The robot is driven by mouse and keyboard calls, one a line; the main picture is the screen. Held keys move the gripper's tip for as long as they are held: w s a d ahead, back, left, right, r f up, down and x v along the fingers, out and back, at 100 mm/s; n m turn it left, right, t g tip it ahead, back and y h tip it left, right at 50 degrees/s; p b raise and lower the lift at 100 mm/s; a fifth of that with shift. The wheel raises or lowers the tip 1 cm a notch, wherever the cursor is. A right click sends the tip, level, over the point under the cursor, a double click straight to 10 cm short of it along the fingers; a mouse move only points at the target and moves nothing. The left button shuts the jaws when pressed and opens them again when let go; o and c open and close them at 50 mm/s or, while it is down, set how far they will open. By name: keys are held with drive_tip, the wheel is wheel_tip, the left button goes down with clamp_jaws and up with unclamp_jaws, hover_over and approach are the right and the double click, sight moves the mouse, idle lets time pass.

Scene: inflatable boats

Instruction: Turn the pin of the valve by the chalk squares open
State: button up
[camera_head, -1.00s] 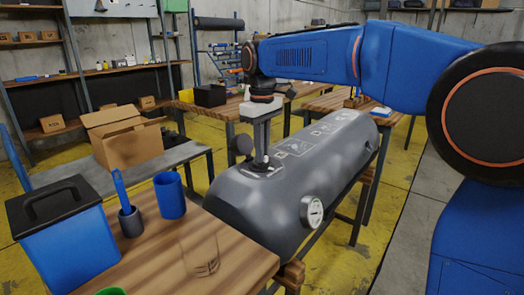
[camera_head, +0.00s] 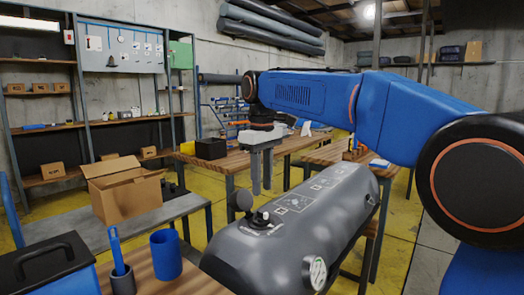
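The grey inflatable boat tube (camera_head: 250,262) lies lengthwise on a wooden stand. Chalk squares (camera_head: 295,203) are drawn in a row along its top. A dark valve (camera_head: 262,220) sits at the near end of that row, with its round cap (camera_head: 241,201) standing up at its left. The pin inside the valve is too small to make out. My gripper (camera_head: 261,192) points down above the valve, clear of it. Its two fingers show a narrow gap with nothing between them.
A round white gauge (camera_head: 318,272) is on the tube's near side. A wooden table at the lower left bears a blue cooler box (camera_head: 50,270), a blue cup (camera_head: 166,254) and a dark holder (camera_head: 122,281) with a blue-handled tool. A cardboard box (camera_head: 125,192) stands on a bench behind.

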wheel_tip(320, 180, up, 10)
idle(0.4)
drive_tip(key=shift+f, duration=0.1)
drive_tip(key=s+d+f+m+t, duration=0.1)
drive_tip(key=s+d+f+m, duration=0.1)
drive_tip(key=s+d+f, duration=0.35)
drive_tip(key=s+d+f+m+t, duration=0.1)
drive_tip(key=s+d+f+m, duration=0.15)
drive_tip(key=d, duration=0.55)
drive_tip(key=s+d+f+m, duration=0.1)
drive_tip(key=s+d+f, duration=0.2)
drive_tip(key=s+d, duration=0.25)
drive_tip(key=s+d+f+m+t, duration=0.1)
drive_tip(key=s+d+f+m, duration=0.1)
drive_tip(key=s+d+f, duration=0.3)
drive_tip(key=s+d+f+m+t, duration=0.1)
drive_tip(key=s+d+f+m, duration=0.2)
drive_tip(key=s+f, duration=0.9)
wheel_tip(320, 180, down, 5)
drive_tip(key=d, duration=0.3)
drive_tip(key=shift+t, duration=0.4)
